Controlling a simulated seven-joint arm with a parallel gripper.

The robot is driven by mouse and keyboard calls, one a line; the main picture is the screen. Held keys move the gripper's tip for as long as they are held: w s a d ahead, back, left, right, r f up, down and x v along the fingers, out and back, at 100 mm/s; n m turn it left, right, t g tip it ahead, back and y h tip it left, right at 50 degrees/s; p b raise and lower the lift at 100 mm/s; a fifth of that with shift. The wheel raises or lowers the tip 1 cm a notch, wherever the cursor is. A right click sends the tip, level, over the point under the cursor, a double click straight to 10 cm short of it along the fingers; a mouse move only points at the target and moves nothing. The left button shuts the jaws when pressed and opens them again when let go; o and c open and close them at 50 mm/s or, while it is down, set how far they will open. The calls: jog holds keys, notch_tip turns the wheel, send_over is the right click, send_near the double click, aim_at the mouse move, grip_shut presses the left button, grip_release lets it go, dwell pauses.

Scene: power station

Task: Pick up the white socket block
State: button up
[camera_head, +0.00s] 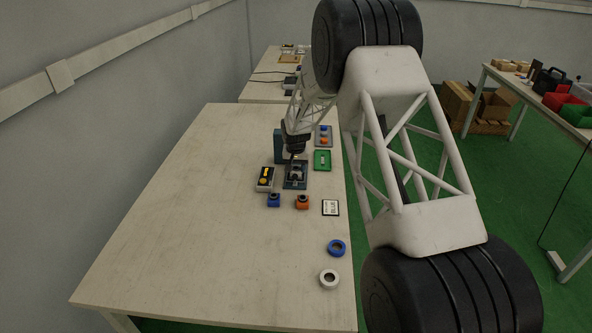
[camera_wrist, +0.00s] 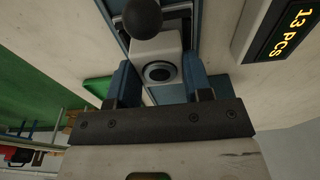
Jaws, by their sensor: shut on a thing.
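The white socket block (camera_wrist: 165,45) shows in the wrist view, with a dark round socket in its face. My gripper (camera_wrist: 166,76) has its blue fingers on either side of the block and is shut on it. The block is close to a blue fixture (camera_wrist: 193,32); I cannot tell whether it still touches it. In the head view my gripper (camera_head: 294,150) points down over the dark blue fixture (camera_head: 288,186) on the table, and the block is too small to make out clearly there.
A black ball knob (camera_wrist: 143,17) is close above the block. A counter display (camera_wrist: 284,30) stands beside the fixture. The table's left side (camera_head: 190,220) is clear.

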notch_tip(320, 180, up, 9)
jog(key=shift+r, duration=0.1)
dwell(0.4)
dwell(0.5)
jog(key=s+d+f, duration=0.1)
jog(key=d+f, duration=0.1)
jog(key=d, duration=0.2)
jog(key=s+d+f, duration=0.1)
jog(key=d+f, duration=0.1)
jog(key=d, duration=0.2)
jog(key=s+d+f, duration=0.1)
jog(key=d+f, duration=0.1)
jog(key=d, duration=0.3)
jog(key=shift+w, duration=0.25)
send_over(323, 160)
jog(key=shift+f, duration=0.75)
dwell(0.4)
jog(key=shift+f, duration=1.75)
